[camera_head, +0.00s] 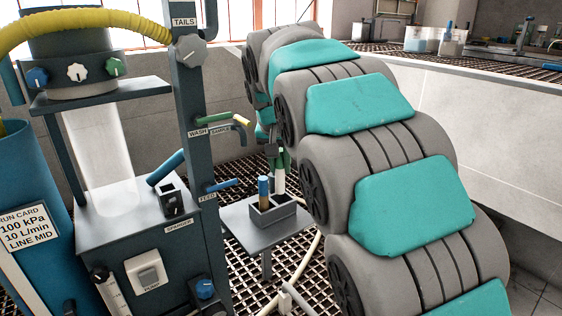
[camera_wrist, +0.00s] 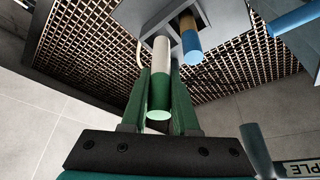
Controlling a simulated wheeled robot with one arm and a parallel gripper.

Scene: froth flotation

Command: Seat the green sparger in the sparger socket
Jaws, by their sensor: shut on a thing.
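The green sparger, a white rod with a green end (camera_wrist: 158,98), is between the green fingers of my gripper (camera_wrist: 160,100) in the wrist view. In the head view my gripper (camera_head: 279,158) is above the small grey rack (camera_head: 283,213), and the sparger's white part (camera_head: 279,183) points down at it. I cannot tell whether its lower end is still inside the rack. The sparger socket is a dark block (camera_head: 172,200) on the cabinet's sloped top, above the SPARGER label, left of the rack. My gripper is shut on the sparger.
A tan sparger with a blue end (camera_head: 263,188) stands in the rack beside mine; it also shows in the wrist view (camera_wrist: 190,42). The blue FEED pipe (camera_head: 222,185) and the dark column (camera_head: 190,130) stand between rack and socket. An angled blue tube (camera_head: 166,166) is beside the socket.

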